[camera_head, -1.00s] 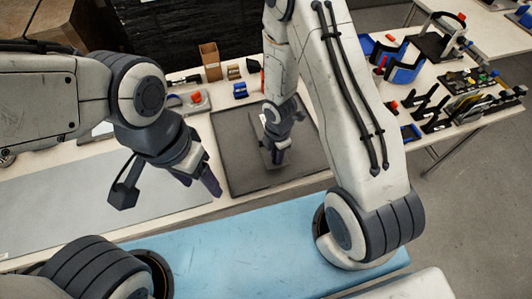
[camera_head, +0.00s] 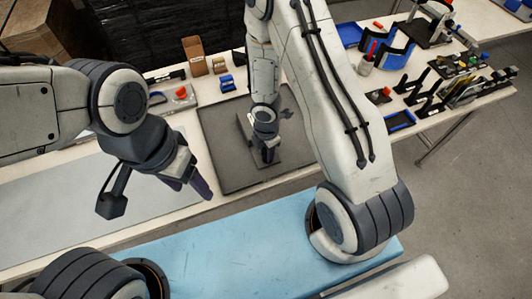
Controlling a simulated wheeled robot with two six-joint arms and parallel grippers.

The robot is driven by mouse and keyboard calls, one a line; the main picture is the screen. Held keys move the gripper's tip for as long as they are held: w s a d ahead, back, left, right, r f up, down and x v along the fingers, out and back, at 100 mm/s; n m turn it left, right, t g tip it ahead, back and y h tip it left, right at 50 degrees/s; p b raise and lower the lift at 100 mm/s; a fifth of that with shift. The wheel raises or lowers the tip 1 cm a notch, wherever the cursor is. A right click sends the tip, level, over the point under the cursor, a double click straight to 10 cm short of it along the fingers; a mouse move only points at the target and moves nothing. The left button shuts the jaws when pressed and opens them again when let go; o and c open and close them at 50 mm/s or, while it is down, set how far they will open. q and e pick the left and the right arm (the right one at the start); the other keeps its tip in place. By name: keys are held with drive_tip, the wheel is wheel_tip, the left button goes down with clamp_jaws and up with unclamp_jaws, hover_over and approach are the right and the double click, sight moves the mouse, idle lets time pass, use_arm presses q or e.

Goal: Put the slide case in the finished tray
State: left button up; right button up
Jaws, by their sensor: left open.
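A flat dark-grey slab (camera_head: 291,152), possibly the slide case, lies on a dark grey mat or tray (camera_head: 226,172) on the white table. I cannot tell whether this dark surface is the finished tray. My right gripper (camera_head: 268,157) points down over the slab, and its arm hides part of it. The fingertips are too small and dark to show whether they grip anything. My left gripper (camera_head: 203,190) is open and empty above the table's front edge, left of the dark mat.
A brown box (camera_head: 194,56), blue clips (camera_head: 227,83) and a red-topped part (camera_head: 182,93) stand behind. Black racks and blue holders (camera_head: 392,50) fill the table's right side. A blue surface (camera_head: 225,250) is in front.

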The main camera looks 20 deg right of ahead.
drive_tip(key=shift+o, duration=0.9)
drive_tip(key=shift+r, duration=0.1)
wheel_tip(320, 180, up, 12)
drive_tip(key=p, duration=1.2)
drive_tip(key=shift+r, duration=0.1)
drive_tip(key=a+r+m+t+h, duration=0.1)
drive_tip(key=a+r+m, duration=0.15)
drive_tip(key=r, duration=0.45)
drive_tip(key=a+r+m+t+h, duration=0.15)
drive_tip(key=r+m, duration=0.25)
drive_tip(key=r, duration=0.4)
drive_tip(key=s+a+r+m+g+y, duration=0.1)
drive_tip(key=s+a+r+m, duration=0.2)
drive_tip(key=s+r, duration=0.3)
drive_tip(key=s+a+r+m+g+y, duration=0.1)
drive_tip(key=s+a+r+m+y, duration=0.1)
drive_tip(key=s+r, duration=0.5)
drive_tip(key=s+a+m, duration=0.1)
drive_tip(key=s+m, duration=0.1)
drive_tip(key=s, duration=0.2)
drive_tip(key=shift+s+a, duration=0.2)
drive_tip(key=shift+a, duration=0.2)
